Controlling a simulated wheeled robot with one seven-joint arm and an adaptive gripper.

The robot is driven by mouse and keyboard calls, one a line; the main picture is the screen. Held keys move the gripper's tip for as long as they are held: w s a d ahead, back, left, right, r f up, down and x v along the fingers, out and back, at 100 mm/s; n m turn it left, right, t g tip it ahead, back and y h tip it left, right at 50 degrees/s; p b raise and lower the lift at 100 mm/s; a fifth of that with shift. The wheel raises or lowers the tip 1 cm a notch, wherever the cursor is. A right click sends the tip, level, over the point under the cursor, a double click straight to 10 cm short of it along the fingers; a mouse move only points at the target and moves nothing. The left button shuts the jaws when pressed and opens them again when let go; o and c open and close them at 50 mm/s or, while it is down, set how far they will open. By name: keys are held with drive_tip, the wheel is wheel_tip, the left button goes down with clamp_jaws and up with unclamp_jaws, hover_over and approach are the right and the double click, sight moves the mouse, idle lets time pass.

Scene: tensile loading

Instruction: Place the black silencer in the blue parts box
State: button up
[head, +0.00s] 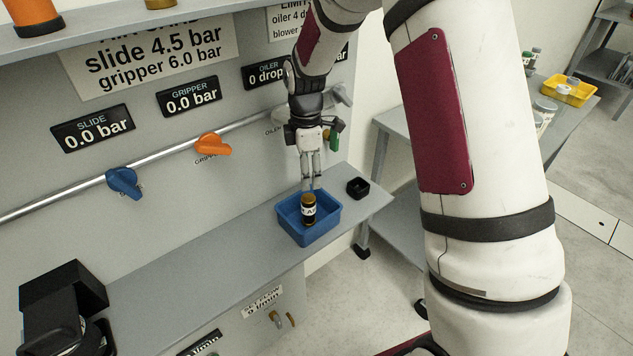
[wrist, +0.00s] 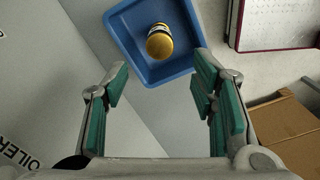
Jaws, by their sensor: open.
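The blue parts box (head: 325,230) sits on the grey shelf in the head view, and it also shows at the top of the wrist view (wrist: 150,72). Inside it stands a small black cylinder with a white label and a brass-yellow top (head: 309,210), which I take to be the black silencer. In the wrist view its yellow end (wrist: 159,43) faces me, and it looks clear of the fingers. My gripper (head: 312,186) hangs pointing down just above the box. Its green-padded fingers (wrist: 160,68) are apart with nothing between them.
A small black open holder (head: 357,187) stands right of the box. Behind are the panel with a blue valve handle (head: 123,182), an orange handle (head: 213,144) and a green handle (head: 333,140). A black block (head: 64,290) is at lower left. The shelf's middle is clear.

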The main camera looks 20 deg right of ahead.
drive_tip(key=s+r+m+t, duration=0.2)
drive_tip(key=s+r+m, duration=0.6)
drive_tip(key=s+r, duration=0.85)
drive_tip(key=s+r+m+t, duration=0.1)
drive_tip(key=s+r+m, duration=0.3)
drive_tip(key=s, duration=1.2)
drive_tip(key=m, duration=0.4)
drive_tip(key=shift+d+m+t, duration=0.25)
drive_tip(key=shift+m+t, duration=0.05)
drive_tip(key=shift+r, duration=0.15)
